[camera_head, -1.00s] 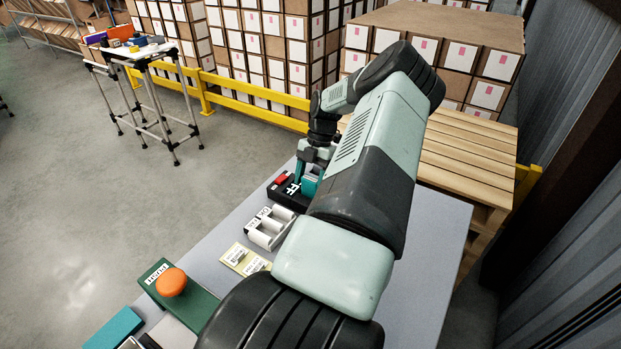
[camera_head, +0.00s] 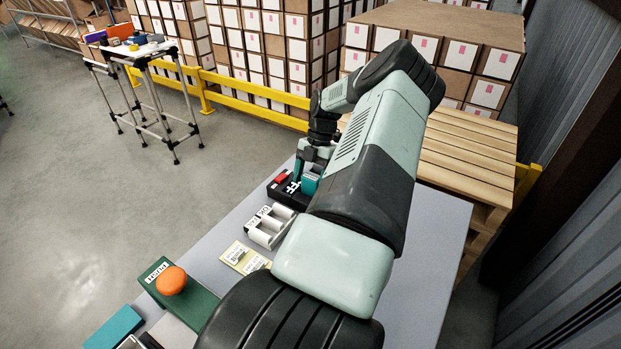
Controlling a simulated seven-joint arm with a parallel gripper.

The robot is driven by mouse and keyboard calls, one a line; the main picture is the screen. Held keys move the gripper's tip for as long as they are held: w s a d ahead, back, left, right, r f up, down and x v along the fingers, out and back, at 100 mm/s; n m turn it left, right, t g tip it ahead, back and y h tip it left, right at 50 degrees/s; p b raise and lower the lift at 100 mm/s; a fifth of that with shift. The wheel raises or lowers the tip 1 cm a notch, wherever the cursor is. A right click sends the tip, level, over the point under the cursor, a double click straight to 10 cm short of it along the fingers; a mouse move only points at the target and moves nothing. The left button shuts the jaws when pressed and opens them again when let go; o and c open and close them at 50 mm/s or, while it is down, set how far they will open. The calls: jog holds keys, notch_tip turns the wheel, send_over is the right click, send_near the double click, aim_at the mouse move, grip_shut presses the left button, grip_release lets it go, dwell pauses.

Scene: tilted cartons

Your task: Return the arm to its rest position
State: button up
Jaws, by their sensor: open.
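My arm reaches from the bottom of the view out over the grey table (camera_head: 440,258), then bends down at its far end. My gripper (camera_head: 299,181) points down at the table's far left edge, by a black tray (camera_head: 284,193). The tray holds a red item (camera_head: 282,176) and a teal carton (camera_head: 310,183). The fingers are small here and partly hidden by these items. I see nothing held between them, and I cannot tell whether they touch the tray's contents.
A white-and-grey holder (camera_head: 268,228), yellow labelled cards (camera_head: 244,258), a green box with an orange button (camera_head: 171,281) and a teal block (camera_head: 114,328) line the table's left side. A wooden pallet (camera_head: 465,160) with stacked cartons stands behind. The table's right side is clear.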

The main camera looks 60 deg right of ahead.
jog(key=shift+r, duration=0.1)
jog(key=shift+r, duration=3.9)
